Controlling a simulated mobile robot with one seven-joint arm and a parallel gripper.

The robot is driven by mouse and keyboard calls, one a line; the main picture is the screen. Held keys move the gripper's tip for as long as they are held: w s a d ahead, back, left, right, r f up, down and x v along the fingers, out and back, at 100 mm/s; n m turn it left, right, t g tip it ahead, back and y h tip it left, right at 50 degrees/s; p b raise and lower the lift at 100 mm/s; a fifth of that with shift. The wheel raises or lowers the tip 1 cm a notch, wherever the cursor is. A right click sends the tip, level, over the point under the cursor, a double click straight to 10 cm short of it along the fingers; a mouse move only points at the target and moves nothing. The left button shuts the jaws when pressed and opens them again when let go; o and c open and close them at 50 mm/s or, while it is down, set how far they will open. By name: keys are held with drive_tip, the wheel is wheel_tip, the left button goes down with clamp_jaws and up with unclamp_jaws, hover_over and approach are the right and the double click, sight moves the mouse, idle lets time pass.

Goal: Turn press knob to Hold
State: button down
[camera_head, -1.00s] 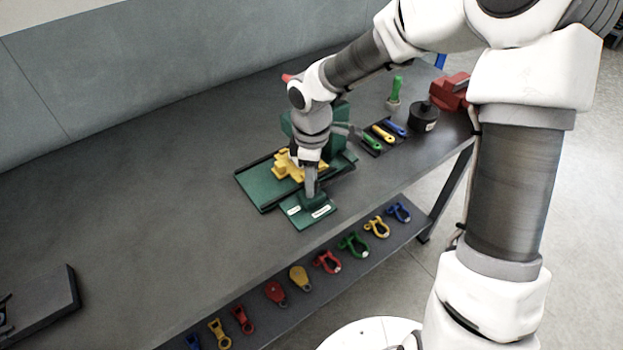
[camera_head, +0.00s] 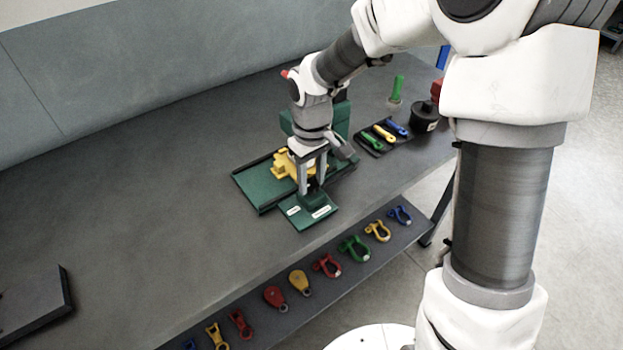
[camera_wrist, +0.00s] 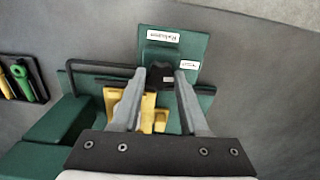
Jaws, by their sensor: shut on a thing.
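The press (camera_head: 262,188) is green with a yellow block (camera_head: 281,166) on it and stands on the bench. Its front panel (camera_head: 298,217) carries two white labels, whose words I cannot read surely. In the wrist view a small dark knob (camera_wrist: 163,71) sits on the green panel (camera_wrist: 197,45) by the labels. My gripper (camera_head: 312,186) points down over the panel. In the wrist view my gripper (camera_wrist: 161,76) has one finger on each side of the knob and is shut on it. The knob's pointing direction is unclear.
Behind the press to the right are a dark tray (camera_head: 372,150) of coloured handles, a black pot (camera_head: 424,117) and a green-handled tool (camera_head: 397,90). Several coloured shackles and pulleys lie on the lower shelf (camera_head: 262,318). The bench's left side is largely clear.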

sight(312, 184)
drive_tip(key=shift+m, duration=0.3)
drive_tip(key=shift+c, duration=2.2)
unclamp_jaws()
wheel_tip(312, 184, up, 17)
drive_tip(key=p, duration=0.2)
drive_tip(key=shift+r, duration=0.2)
drive_tip(key=s+d+r+m+t, duration=0.1)
drive_tip(key=s+d+m+t, duration=0.1)
drive_tip(key=s+d, duration=0.4)
drive_tip(key=s+d+r+m+t, duration=0.2)
drive_tip(key=s+d, duration=0.4)
drive_tip(key=s, duration=0.6)
drive_tip(key=m+t, duration=0.1)
drive_tip(key=m, duration=0.1)
drive_tip(key=shift+s+d+m+t, duration=0.25)
drive_tip(key=shift+m+t, duration=0.05)
